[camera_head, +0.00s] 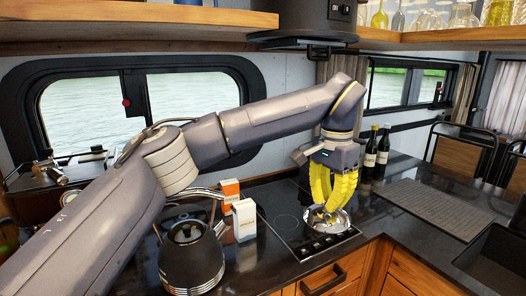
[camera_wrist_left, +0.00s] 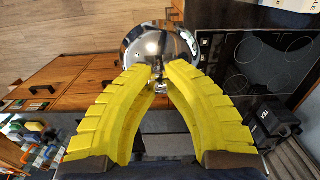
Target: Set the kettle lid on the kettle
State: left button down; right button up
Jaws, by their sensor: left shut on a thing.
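The kettle lid (camera_head: 341,224) is a shiny, round silver piece near the front right part of the cooktop. It also shows beyond the fingertips in the left wrist view (camera_wrist_left: 158,42). My left gripper (camera_head: 329,207) has yellow ribbed fingers, pointing down and shut on the lid's small knob, which shows between the tips in the left wrist view (camera_wrist_left: 158,82). I cannot tell whether the lid touches the surface below. The black kettle (camera_head: 191,263) stands upright on the counter to the left, apart from the lid, its arched handle on top. My arm passes close to it in the picture. My right gripper is not in view.
A white box (camera_head: 244,220) and an orange-and-white box (camera_head: 230,190) stand between the kettle and the cooktop (camera_head: 284,213). Two dark bottles (camera_head: 377,150) stand behind the gripper. A ribbed mat (camera_head: 435,208) and a sink (camera_head: 497,266) lie to the right. A shelf (camera_head: 130,20) runs overhead.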

pick_arm(q)
jog(key=s+d+r+n, duration=0.1)
jog(key=s+r+n, duration=0.1)
jog(key=s+d+r+n, duration=0.1)
jog(key=s+r, duration=0.1)
jog(key=shift+d+n, duration=0.3)
jog(key=shift+n, duration=0.1)
jog(key=w+a+f+m, duration=0.5)
jog(key=w+a+m, duration=0.2)
jog(key=w+a, duration=0.15)
jog(key=w+a+f+m, duration=0.4)
jog(key=w+a+m, duration=0.3)
jog(key=a+m, duration=0.15)
jog(key=f, duration=2)
jog(key=shift+w+a+f, duration=0.1)
jog(key=shift+a+f, duration=0.05)
jog(key=shift+a, duration=0.25)
jog(key=shift+f, duration=0.1)
jog(key=c, duration=1.9)
grip_release()
jog(key=o, duration=0.4)
jog(key=shift+o, duration=0.2)
